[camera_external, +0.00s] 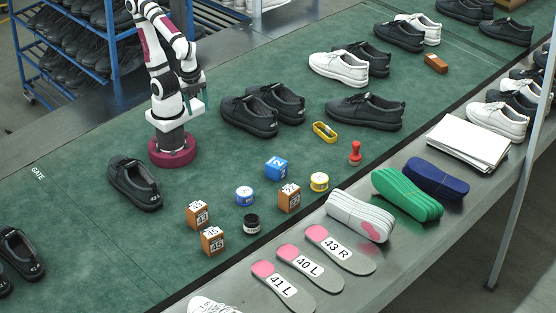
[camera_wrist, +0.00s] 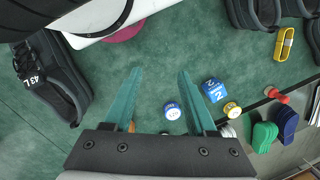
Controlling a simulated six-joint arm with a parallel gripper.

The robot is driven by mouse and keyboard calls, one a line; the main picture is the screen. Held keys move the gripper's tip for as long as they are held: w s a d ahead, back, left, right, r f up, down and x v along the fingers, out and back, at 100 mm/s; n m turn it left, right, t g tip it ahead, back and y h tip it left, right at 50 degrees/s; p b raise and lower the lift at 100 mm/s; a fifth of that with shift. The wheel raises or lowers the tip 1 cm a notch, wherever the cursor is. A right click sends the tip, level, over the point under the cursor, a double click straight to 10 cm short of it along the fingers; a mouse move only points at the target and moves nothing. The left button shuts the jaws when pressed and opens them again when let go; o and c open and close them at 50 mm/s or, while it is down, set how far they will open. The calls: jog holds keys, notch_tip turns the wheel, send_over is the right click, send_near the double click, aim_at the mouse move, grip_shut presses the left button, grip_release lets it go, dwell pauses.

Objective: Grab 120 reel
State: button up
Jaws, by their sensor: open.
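Three small reels stand on the green belt: a blue one with a white top (camera_external: 244,195), a yellow one (camera_external: 319,181) and a black one (camera_external: 252,223). Their printed numbers are too small to read surely, so I cannot tell which is the 120 reel. In the wrist view the blue reel (camera_wrist: 172,111) appears between my fingers, nearer the right one, and the yellow reel (camera_wrist: 232,109) lies to the right of them. My gripper (camera_wrist: 160,72) is open and empty. In the external view it is high beside my arm (camera_external: 202,90), well away from the reels.
A blue number cube (camera_external: 277,168) and brown number blocks (camera_external: 289,198) stand close around the reels. A red stamp (camera_external: 355,153), a yellow strap (camera_external: 324,132) and black shoes (camera_external: 135,183) are farther off. Insoles (camera_external: 340,250) lie on the grey front ledge.

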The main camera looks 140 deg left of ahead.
jog(key=o, duration=0.6)
jog(key=n+t+h, duration=0.8)
jog(key=n+h, duration=0.5)
jog(key=n, duration=1.8)
send_near(245, 189)
jog(key=x, duration=0.9)
jog(key=shift+w+d+f, duration=0.1)
jog(key=shift+w+d, duration=0.1)
jog(key=shift+d, duration=0.1)
